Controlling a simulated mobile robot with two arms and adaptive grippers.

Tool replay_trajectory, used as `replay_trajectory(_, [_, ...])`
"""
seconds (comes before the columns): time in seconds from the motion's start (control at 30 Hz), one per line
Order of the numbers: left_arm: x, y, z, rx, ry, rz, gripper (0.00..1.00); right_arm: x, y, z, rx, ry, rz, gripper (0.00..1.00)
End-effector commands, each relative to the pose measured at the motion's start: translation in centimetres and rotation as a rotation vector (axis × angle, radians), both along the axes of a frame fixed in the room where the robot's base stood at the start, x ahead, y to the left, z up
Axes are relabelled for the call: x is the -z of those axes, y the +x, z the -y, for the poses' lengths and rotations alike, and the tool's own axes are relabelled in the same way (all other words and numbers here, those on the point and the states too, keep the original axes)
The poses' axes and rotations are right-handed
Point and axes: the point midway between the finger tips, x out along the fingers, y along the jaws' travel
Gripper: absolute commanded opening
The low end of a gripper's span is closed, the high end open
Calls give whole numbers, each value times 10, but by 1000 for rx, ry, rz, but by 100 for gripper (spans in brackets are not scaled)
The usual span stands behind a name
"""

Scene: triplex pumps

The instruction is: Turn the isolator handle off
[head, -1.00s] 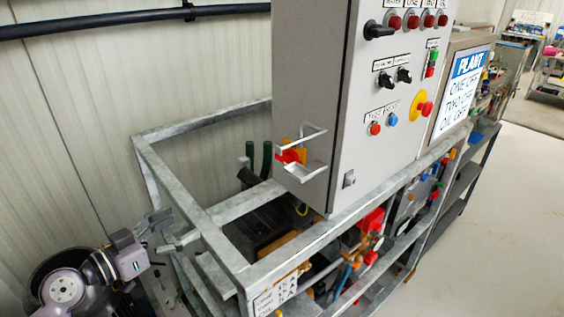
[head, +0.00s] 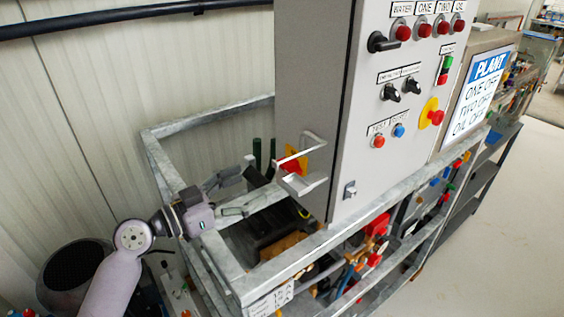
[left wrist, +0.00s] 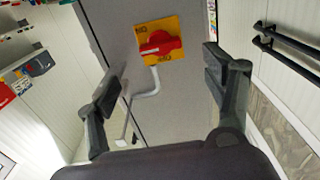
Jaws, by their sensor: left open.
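The red isolator handle (head: 287,167) sits on a yellow plate on the left side wall of the grey control cabinet (head: 308,80). In the wrist view the handle shows beyond and between the two fingers. My right gripper is not in view.
A galvanized frame (head: 165,170) runs around the cabinet's base, below and beside my left gripper. The cabinet front carries knobs and buttons, with a PLANT sign (head: 481,90) to the right. Open floor (head: 490,230) lies at right.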

Motion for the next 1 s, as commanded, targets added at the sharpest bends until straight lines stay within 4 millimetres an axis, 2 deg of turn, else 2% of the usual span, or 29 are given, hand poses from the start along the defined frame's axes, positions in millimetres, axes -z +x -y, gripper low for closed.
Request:
replay_trajectory(0.03, [-6,6,11,3,-4,-2,75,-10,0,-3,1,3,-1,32])
replay_trajectory(0.2, [-6,28,40,2,-3,-1,75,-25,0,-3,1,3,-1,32])
replay_trajectory(0.43, [-2,49,68,1,-2,-2,75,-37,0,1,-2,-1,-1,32])
replay_trajectory(0.6, [-1,55,76,1,1,-1,75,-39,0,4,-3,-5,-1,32])
replay_trajectory(0.87, [1,55,77,1,1,-1,75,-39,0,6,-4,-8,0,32])
replay_trajectory(1.0, [0,55,77,1,1,-1,67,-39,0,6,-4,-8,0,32])
